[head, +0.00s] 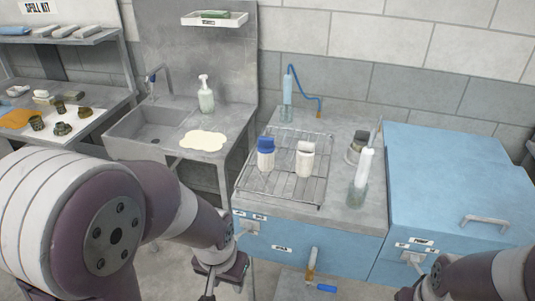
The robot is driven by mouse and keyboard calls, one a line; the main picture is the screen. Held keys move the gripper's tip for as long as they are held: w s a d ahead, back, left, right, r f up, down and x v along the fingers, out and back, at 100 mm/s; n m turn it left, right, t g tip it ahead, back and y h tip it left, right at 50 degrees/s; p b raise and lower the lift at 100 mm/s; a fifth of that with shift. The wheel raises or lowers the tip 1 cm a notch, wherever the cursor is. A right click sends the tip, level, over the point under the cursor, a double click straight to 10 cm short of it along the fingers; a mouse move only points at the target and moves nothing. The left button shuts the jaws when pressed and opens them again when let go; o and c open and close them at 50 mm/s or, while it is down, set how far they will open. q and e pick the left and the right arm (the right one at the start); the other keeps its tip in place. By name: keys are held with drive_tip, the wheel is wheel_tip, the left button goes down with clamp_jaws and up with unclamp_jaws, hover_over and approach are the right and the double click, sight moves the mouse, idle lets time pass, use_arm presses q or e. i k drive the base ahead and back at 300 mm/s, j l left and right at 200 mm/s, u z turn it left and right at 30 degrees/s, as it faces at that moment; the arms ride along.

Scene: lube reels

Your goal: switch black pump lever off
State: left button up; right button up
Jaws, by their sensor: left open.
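My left gripper (222,284) points down at the bottom, in front of the blue cabinet's left side, and is open and empty. A pale lever fitting (250,227) sits on the cabinet front just right of my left wrist, partly hidden by it. A second pale fitting (413,258) is on the right part of the front, above my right gripper (408,294). My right gripper is cut off by the bottom edge, and its jaws cannot be made out. No lever clearly looks black, and the small labels are too small to read.
The blue cabinet (300,258) bears a wire rack (285,190) with a blue-capped bottle (266,155) and a white-capped one (305,160). A sink (155,130) is left.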

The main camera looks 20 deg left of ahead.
sight(416, 265)
drive_tip(key=i+l+u, duration=0.15)
drive_tip(key=l+u, duration=0.2)
drive_tip(key=l, duration=0.55)
drive_tip(key=l+u, duration=0.3)
drive_tip(key=l, duration=0.6)
drive_tip(key=k+l+u, duration=0.1)
drive_tip(key=l+u, duration=0.25)
drive_tip(key=l, duration=0.55)
drive_tip(key=i+j+z, duration=0.1)
drive_tip(key=z, duration=0.35)
drive_tip(key=j+z, duration=0.15)
drive_tip(key=z, duration=0.35)
